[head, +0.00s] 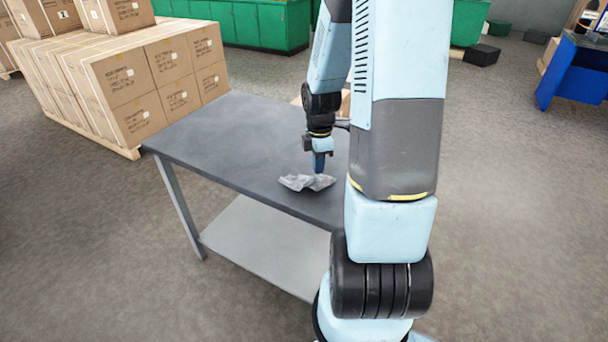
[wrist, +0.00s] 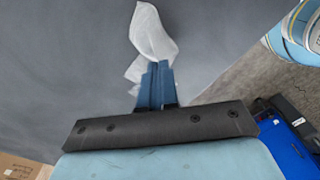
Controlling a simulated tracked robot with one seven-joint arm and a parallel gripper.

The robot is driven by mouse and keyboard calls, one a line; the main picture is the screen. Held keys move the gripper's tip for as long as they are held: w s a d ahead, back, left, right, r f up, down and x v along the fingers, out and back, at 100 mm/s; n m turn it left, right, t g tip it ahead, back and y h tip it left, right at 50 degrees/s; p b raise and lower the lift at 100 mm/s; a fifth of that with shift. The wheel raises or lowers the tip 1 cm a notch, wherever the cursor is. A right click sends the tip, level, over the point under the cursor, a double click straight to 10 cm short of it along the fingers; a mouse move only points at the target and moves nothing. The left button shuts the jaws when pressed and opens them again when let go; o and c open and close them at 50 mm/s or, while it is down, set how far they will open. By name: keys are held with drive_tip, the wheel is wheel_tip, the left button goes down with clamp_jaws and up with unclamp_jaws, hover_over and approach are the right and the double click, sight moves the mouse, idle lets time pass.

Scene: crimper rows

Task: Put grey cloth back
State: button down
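The grey cloth (head: 306,182) lies crumpled on the dark table top (head: 235,140), near its front edge. In the wrist view the cloth (wrist: 153,35) shows pale, spreading beyond the fingertips and down their left side. My gripper (head: 319,168) points down at the cloth from above. In the wrist view its two blue fingers (wrist: 157,68) are close together with the cloth bunched at their tips. They look shut on it, though the tips hide the pinched part. The cloth is at table height.
The table has a lower grey shelf (head: 262,250). Stacked cardboard boxes (head: 150,85) stand behind it at the left. Green bins (head: 255,22) line the back. A blue container (head: 580,72) is at the far right. The table's left half is bare.

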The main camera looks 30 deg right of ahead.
wheel_tip(320, 180, down, 2)
drive_tip(key=shift+f+p, duration=0.15)
drive_tip(key=shift+p, duration=0.45)
drive_tip(key=shift+f, duration=1.15)
drive_tip(key=shift+r, duration=0.1)
wheel_tip(320, 180, up, 9)
